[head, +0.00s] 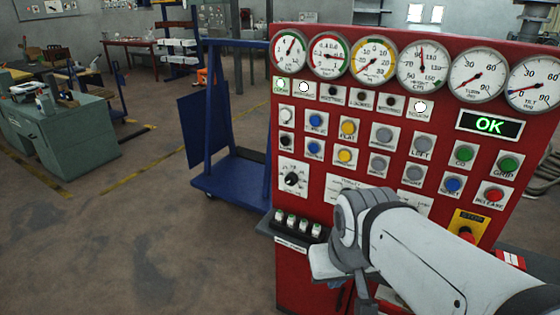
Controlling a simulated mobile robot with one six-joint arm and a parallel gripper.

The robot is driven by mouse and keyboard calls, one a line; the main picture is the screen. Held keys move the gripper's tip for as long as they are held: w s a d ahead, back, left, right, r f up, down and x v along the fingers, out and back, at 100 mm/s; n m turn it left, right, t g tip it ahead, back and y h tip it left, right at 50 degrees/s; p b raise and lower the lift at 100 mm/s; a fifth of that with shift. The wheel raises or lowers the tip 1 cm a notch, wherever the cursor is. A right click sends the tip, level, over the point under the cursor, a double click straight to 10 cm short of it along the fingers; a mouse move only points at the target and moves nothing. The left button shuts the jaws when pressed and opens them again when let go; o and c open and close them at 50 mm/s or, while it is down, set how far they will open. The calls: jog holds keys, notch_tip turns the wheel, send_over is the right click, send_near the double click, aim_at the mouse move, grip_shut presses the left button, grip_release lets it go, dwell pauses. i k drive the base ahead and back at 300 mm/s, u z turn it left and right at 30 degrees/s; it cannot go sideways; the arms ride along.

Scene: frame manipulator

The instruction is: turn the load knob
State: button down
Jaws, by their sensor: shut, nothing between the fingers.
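The red control panel (328,122) stands on the right. A black rotary knob (292,179) with a white pointer sits on a white dial plate at the panel's lower left; I take it as the load knob, though its label is too small to read. My arm reaches in from the lower right, in front of the panel. My gripper (324,263) shows only in part at the arm's end, below and right of the knob and apart from it. It is shut and holds nothing. The arm hides part of the panel's lower middle.
A row of round gauges (376,62) tops the panel, above several coloured buttons and a green OK display (489,124). A small ledge with switches (297,225) juts out below the knob. A blue cart (232,175) stands behind left. The floor at left is open.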

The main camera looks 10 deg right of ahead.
aim_at(292, 178)
jog(key=z, duration=0.05)
jog(key=k, duration=1.15)
jog(key=u, duration=0.15)
jog(key=i, duration=1.55)
jog(key=z, duration=0.7)
